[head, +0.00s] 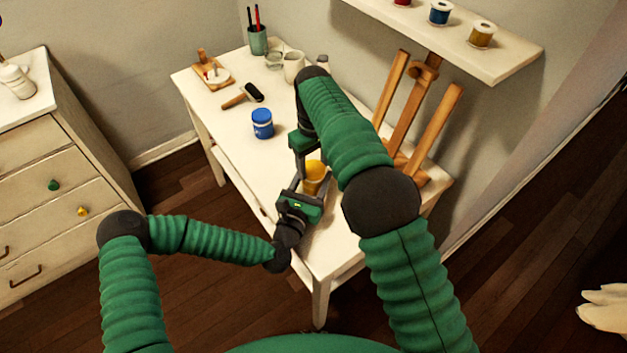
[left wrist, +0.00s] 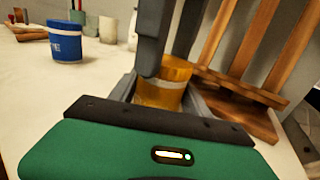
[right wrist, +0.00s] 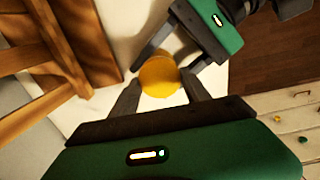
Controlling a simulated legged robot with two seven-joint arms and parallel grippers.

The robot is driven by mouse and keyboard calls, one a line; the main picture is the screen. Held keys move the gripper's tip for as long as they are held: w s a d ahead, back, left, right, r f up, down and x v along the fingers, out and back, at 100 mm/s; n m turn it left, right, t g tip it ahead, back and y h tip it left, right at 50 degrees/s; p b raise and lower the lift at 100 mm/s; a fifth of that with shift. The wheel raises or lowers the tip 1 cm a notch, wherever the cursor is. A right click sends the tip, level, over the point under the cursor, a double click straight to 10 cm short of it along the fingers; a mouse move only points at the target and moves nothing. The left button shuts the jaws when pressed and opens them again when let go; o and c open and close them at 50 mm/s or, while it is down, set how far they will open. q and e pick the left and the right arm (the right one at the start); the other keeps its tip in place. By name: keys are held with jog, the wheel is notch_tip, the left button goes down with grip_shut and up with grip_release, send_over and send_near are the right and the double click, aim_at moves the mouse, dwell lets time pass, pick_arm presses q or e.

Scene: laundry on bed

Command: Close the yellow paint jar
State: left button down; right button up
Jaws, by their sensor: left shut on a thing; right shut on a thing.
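The yellow paint jar (head: 314,178) stands on the white table, near its front end. In the left wrist view the jar (left wrist: 166,88) is yellow with a pale label band. My left gripper (head: 307,187) is shut around the jar's body from the front. My right gripper (head: 308,166) comes down from above and is shut on the round yellow lid (right wrist: 158,77) at the jar's top. One right finger hides part of the jar in the left wrist view. I cannot tell whether the lid is fully seated.
A blue paint jar (head: 262,123) stands farther back on the table (head: 240,150). A brush with a dark head (head: 252,92), cups and a pencil holder (head: 257,40) are behind it. A wooden easel (head: 402,100) stands close on the right, under a shelf (head: 500,50).

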jog(key=c, duration=0.5)
jog(key=shift+c, duration=0.2)
jog(key=o, duration=1.6)
notch_tip(320, 180, up, 12)
jog(key=shift+w, duration=0.1)
pick_arm(q)
jog(key=shift+c, duration=2.1)
grip_release()
pick_arm(e)
jog(key=shift+a, duration=0.1)
